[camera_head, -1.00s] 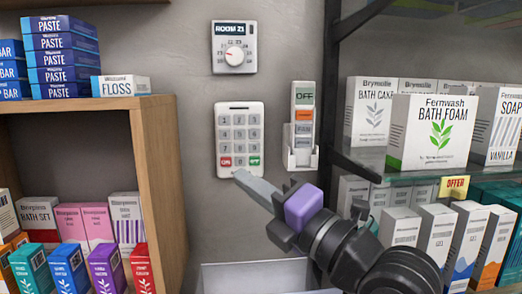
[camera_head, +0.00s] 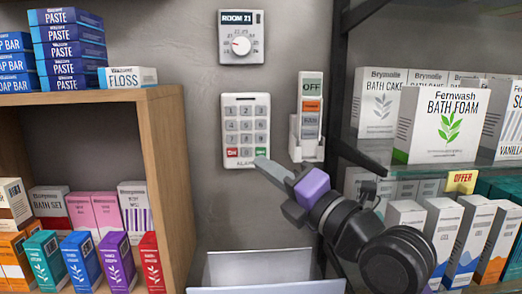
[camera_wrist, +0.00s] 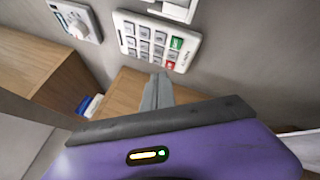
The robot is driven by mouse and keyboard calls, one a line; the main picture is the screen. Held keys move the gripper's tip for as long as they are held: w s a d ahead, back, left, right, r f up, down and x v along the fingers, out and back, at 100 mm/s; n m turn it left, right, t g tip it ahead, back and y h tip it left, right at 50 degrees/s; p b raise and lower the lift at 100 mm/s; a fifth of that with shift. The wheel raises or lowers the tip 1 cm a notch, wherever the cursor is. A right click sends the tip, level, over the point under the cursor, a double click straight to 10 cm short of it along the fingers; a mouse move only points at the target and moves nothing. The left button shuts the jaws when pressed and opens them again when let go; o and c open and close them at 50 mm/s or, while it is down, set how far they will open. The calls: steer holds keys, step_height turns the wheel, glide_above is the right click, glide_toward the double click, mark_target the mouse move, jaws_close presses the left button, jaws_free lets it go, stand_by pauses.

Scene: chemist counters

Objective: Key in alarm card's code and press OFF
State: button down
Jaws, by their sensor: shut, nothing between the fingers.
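The white alarm keypad (camera_head: 238,111) hangs on the grey wall, with rows of grey keys, a red key (camera_head: 232,152) at lower left and a green key (camera_head: 261,152) at lower right. My gripper (camera_head: 262,163) is shut and empty. Its tip overlaps the keypad's lower right edge, just below the green key; I cannot tell whether it touches. In the wrist view, the keypad (camera_wrist: 133,33) lies beyond the fingertips (camera_wrist: 158,78), with the green key (camera_wrist: 177,43) and red key (camera_wrist: 170,65) at its near right end. No alarm card is recognisable.
A room dial (camera_head: 241,44) hangs above the keypad. A wall holder (camera_head: 306,150) with a unit marked OFF (camera_head: 311,87) stands close right. Wooden shelving (camera_head: 170,190) is left, stocked glass shelves (camera_head: 400,172) right, a pale bin (camera_head: 262,252) below.

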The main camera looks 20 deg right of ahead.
mark_target(252, 149)
steer(key=shift+w+d+b, duration=0.2)
steer(key=shift+w+d, duration=0.05)
steer(key=shift+w, duration=0.55)
steer(key=shift+w+d+b, duration=0.2)
steer(key=shift+w+d, duration=0.05)
steer(key=shift+w, duration=0.5)
steer(key=shift+w+d+b, duration=0.2)
steer(key=shift+w+d, duration=0.05)
steer(key=shift+w, duration=0.55)
steer(key=shift+w, duration=0.1)
steer(key=shift+w+d+b, duration=0.1)
steer(key=shift+w+b, duration=0.2)
steer(key=shift+b, duration=0.25)
steer(key=shift+w+d+b, duration=0.1)
steer(key=shift+w+b, duration=0.2)
stand_by(0.6)
steer(key=shift+s, duration=0.1)
steer(key=shift+s+a+b, duration=0.2)
steer(key=shift+s+b, duration=0.1)
steer(key=shift+s, duration=0.35)
